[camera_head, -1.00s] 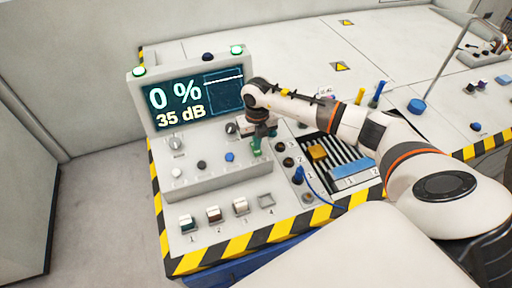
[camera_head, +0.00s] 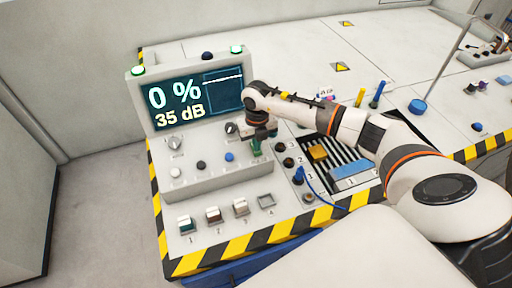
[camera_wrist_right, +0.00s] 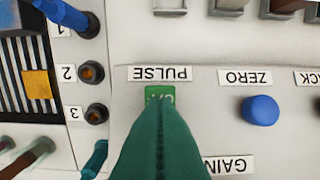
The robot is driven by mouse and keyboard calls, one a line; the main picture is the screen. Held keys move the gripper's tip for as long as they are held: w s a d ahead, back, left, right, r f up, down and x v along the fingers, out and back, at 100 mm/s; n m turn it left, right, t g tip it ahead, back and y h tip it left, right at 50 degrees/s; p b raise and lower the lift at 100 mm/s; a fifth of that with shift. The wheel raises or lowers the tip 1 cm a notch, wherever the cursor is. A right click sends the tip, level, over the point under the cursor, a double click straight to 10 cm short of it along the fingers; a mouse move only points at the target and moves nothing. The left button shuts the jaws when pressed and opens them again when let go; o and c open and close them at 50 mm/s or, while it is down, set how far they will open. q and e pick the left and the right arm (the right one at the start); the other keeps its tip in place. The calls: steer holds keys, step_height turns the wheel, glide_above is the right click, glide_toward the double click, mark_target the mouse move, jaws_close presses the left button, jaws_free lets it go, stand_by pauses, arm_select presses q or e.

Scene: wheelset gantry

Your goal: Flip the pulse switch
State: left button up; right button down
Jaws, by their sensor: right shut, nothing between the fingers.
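The pulse switch (camera_wrist_right: 160,95) is a small green rocker under a PULSE label (camera_wrist_right: 160,73), upside down in the right wrist view. My right gripper (camera_wrist_right: 161,108) has its green fingers shut together, with the tips over the switch and hiding its lower part. I cannot tell whether they touch it. In the head view my right gripper (camera_head: 256,150) points down at the right end of the console (camera_head: 215,178) and hides the switch. My left gripper is not in view.
A blue ZERO button (camera_wrist_right: 260,110) sits beside the switch. Numbered sockets (camera_wrist_right: 93,72) and a blue cable (camera_head: 312,185) lie on the other side. The screen (camera_head: 193,102) reads 0 % and 35 dB. Several rocker samples (camera_head: 213,215) stand at the front.

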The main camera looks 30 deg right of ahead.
steer(key=shift+s, duration=0.1)
steer(key=shift+r+p, duration=0.8)
steer(key=shift+r, duration=0.1)
steer(key=shift+r+p, duration=1.65)
steer(key=shift+r, duration=0.8)
